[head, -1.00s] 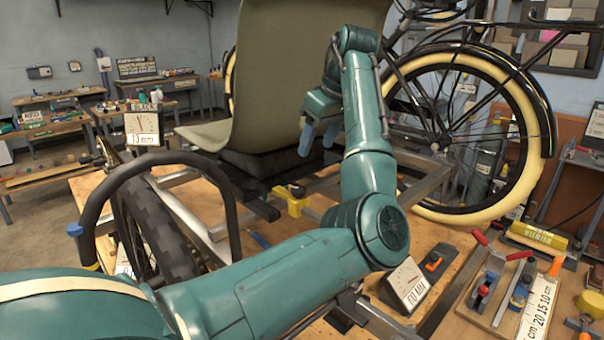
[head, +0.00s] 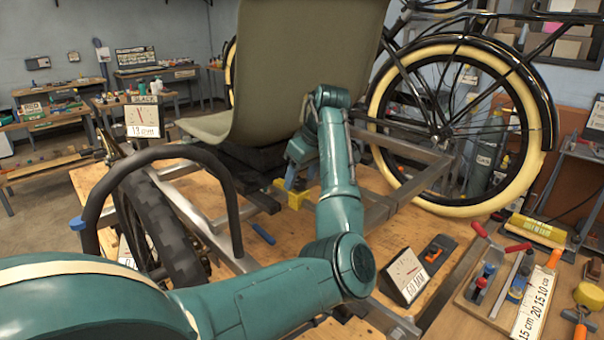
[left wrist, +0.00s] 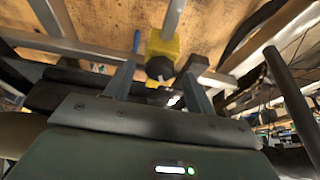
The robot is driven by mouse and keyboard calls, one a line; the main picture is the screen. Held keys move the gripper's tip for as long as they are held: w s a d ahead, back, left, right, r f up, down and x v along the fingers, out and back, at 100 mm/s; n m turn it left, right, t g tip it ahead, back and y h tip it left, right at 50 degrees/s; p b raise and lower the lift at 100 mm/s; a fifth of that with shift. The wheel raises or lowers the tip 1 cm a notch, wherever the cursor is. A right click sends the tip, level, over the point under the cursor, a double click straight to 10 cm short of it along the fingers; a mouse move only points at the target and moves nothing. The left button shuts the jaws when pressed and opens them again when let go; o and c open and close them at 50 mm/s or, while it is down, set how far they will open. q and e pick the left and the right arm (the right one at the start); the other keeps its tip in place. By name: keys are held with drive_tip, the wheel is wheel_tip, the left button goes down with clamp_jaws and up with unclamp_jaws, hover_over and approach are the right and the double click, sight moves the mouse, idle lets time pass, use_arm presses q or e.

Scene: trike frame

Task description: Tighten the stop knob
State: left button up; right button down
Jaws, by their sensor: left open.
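The stop knob (left wrist: 159,68) is a round black knob on a yellow block (left wrist: 158,45) in the left wrist view. In the head view the yellow block (head: 297,200) sits on the frame rail below the seat, and my gripper largely hides the knob. My left gripper (head: 291,174) is open just above and beside the block, fingers pointing down. In the left wrist view its two blue-grey fingers (left wrist: 159,82) stand on either side of the knob, with visible gaps; whether either touches it I cannot tell. My right gripper is out of view.
The seat (head: 300,75) rises right behind the gripper. A curved black guard (head: 165,152) and a tyre (head: 158,225) stand at the left. A dial marked 60 Nm (head: 408,275) is on the wooden bench at the right, near a tool tray (head: 490,285).

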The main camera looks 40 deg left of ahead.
use_arm(q)
drive_tip(key=shift+f, duration=0.15)
drive_tip(key=shift+c, duration=0.3)
drive_tip(key=c, duration=0.9)
drive_tip(key=shift+s+m+t, duration=0.1)
drive_tip(key=shift+m+t, duration=0.6)
drive_tip(key=shift+m, duration=0.9)
drive_tip(key=o, duration=1)
drive_tip(key=shift+c, duration=0.2)
drive_tip(key=v, duration=1.3)
drive_tip(key=shift+b, duration=0.35)
drive_tip(key=shift+a, duration=0.1)
